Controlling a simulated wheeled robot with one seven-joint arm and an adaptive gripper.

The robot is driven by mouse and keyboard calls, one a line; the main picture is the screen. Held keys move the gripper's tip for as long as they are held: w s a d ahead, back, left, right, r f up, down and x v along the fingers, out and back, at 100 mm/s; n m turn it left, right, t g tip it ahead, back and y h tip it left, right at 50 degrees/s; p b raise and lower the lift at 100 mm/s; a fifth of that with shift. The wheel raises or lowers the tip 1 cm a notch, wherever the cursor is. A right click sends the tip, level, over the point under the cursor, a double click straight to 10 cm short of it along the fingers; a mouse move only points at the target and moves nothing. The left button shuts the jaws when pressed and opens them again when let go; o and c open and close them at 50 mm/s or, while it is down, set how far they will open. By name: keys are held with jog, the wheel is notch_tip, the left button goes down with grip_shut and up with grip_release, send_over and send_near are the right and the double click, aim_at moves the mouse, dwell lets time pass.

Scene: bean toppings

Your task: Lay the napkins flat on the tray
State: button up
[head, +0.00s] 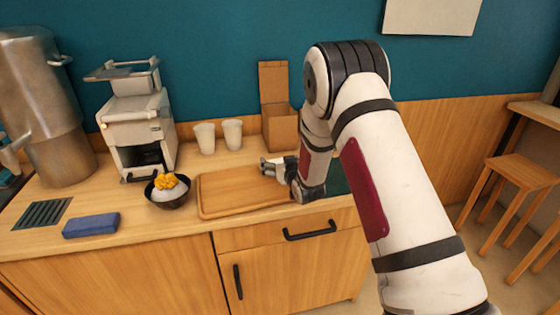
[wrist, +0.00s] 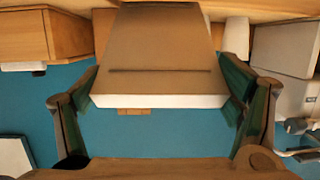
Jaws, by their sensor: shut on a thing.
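The wooden tray (head: 225,205) lies on the counter in the middle of the head view; no napkin shows on its bare part. My gripper (head: 268,168) is over the tray's right part. In the wrist view, which looks upside down, the two fingers of my gripper (wrist: 160,108) press on both sides of the napkins (wrist: 160,50). They look like a flat, brownish piece with a crease across it and a pale edge. In the head view I cannot tell the napkins apart from my pale gripper.
A black bowl (head: 170,199) with a yellow topping stands left of the tray. Two white cups (head: 232,134) and an open cardboard box (head: 280,133) stand behind. A machine (head: 140,130), a metal urn (head: 45,105) and a blue cloth (head: 91,226) are further left.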

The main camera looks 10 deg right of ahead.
jog(key=o, duration=0.6)
jog(key=shift+s+r, duration=0.1)
jog(key=shift+s, duration=0.05)
dwell(0.7)
jog(key=s+r+p, duration=0.4)
jog(key=s+p, duration=0.2)
jog(key=shift+s+d+r, duration=0.25)
jog(key=shift+r, duration=0.15)
dwell(0.6)
dwell(0.6)
